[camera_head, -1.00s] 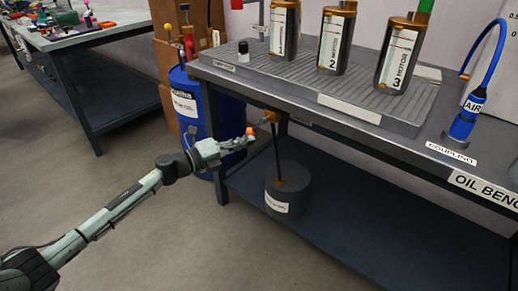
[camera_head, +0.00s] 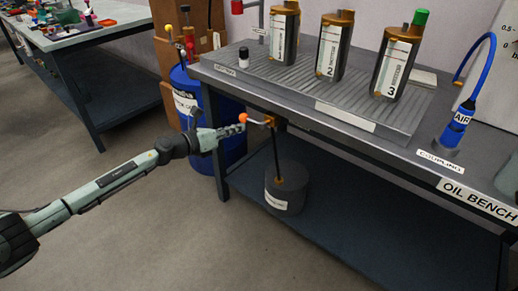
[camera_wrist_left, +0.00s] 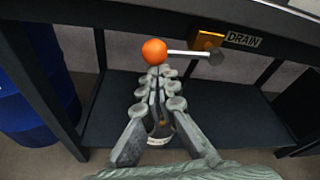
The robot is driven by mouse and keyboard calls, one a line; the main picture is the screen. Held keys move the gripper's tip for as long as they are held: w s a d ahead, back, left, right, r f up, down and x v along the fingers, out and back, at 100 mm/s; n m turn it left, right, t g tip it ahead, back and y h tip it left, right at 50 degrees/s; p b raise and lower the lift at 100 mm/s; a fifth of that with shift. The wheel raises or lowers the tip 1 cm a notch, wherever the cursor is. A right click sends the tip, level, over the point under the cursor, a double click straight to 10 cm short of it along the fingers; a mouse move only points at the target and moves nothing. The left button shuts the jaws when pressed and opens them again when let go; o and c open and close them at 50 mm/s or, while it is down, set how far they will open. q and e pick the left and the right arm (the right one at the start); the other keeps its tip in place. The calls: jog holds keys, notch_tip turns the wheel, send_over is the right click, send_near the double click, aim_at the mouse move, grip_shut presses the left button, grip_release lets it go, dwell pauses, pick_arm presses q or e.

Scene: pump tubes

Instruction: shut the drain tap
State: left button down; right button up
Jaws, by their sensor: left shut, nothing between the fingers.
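The drain tap has a brass body (camera_head: 269,120) under the bench's front edge. Its silver lever ends in an orange ball (camera_head: 243,117). In the left wrist view the lever (camera_wrist_left: 188,53) runs roughly level from the orange ball (camera_wrist_left: 154,51) to a grey hub, beside a DRAIN label (camera_wrist_left: 243,40). My left gripper (camera_head: 240,129) is shut and empty, with its fingertips just below the ball. In the left wrist view the fingertips (camera_wrist_left: 156,73) are close under the ball; I cannot tell whether they touch. My right gripper is not in view.
The oil bench (camera_head: 350,147) carries several motor canisters. A thin dark tube runs down from the tap to a grey drum (camera_head: 287,190) on the lower shelf. A blue barrel (camera_head: 183,101) stands left of the bench. The floor in front is clear.

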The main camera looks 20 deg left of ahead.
pick_arm(q)
jog(key=shift+r+m, duration=0.3)
jog(key=shift+m, duration=0.1)
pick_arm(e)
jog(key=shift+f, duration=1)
